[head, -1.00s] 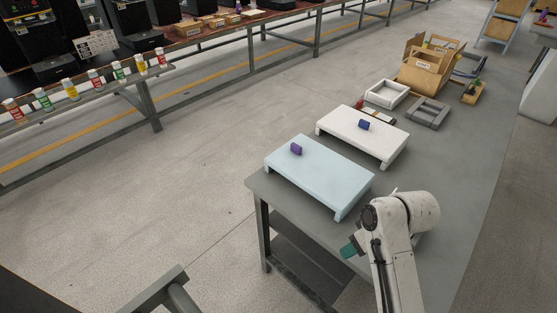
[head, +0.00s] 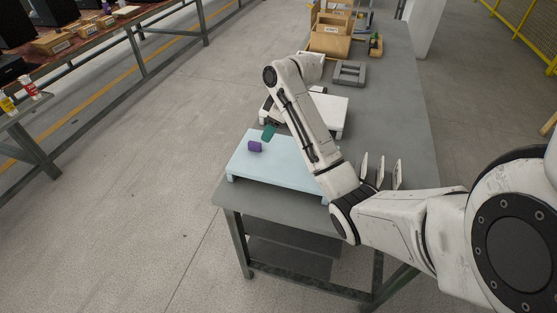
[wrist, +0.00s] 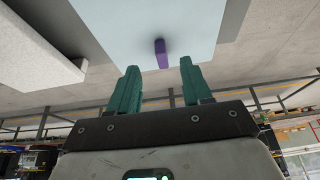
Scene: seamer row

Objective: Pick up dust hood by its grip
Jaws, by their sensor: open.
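A pale blue hood (head: 270,172) with a purple grip (head: 255,146) on its top stands on the near end of the grey table. A white hood (head: 335,107) stands behind it, partly hidden by my arm; its blue grip is not visible now. My gripper (head: 269,131) has teal fingers and is above the pale blue hood, close to the purple grip. In the wrist view my open gripper (wrist: 159,65) has the purple grip (wrist: 161,54) in line with the gap between its fingertips. The pale blue hood (wrist: 140,20) fills the top there. Nothing is held.
Several upright white plates (head: 381,171) stand right of my arm. A grey frame (head: 349,73) and a cardboard box (head: 333,40) are farther back. A shelf with small bottles (head: 28,90) is at the left.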

